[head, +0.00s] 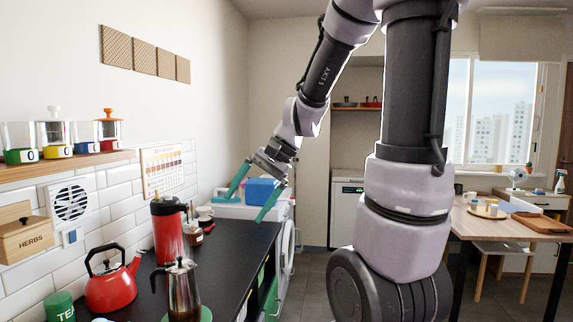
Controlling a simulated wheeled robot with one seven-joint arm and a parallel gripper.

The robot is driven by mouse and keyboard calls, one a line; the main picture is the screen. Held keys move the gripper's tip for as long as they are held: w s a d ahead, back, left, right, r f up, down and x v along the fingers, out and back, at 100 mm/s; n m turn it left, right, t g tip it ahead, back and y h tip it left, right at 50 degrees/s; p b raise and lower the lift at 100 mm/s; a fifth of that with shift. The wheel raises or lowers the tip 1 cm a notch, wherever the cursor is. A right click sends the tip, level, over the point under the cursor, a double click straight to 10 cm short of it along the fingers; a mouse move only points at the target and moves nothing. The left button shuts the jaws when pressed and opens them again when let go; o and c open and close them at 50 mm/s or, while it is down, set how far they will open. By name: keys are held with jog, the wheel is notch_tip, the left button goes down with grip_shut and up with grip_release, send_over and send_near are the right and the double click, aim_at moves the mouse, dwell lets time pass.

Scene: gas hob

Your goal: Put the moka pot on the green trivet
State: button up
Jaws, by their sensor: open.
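The moka pot (183,290), silver with a dark handle at its left, stands upright on the black counter side at the bottom of the head view. Its base is cut off by the frame edge. Part of a green disc, apparently the green trivet (206,314), shows at the pot's lower right. I cannot tell whether the pot rests on it or stands in front of it. My gripper (252,194) is open, with teal fingers spread and nothing between them. It is above the far end of the counter, well apart from the pot.
A red kettle (112,288) and a green tea tin (60,306) stand left of the pot. A red flask (167,228) and a small jar (196,235) stand behind it. A blue box (262,191) is beyond my gripper. The counter (236,258) right of the pot is clear.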

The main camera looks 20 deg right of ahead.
jog(key=s+d+r+n+t+h, duration=0.4)
jog(key=s+d+r+t, duration=0.1)
jog(key=s+r, duration=0.3)
jog(key=shift+s+d+r+h, duration=0.15)
jog(key=shift+d+r+h, duration=0.15)
jog(key=shift+d+r, duration=0.3)
dwell(0.6)
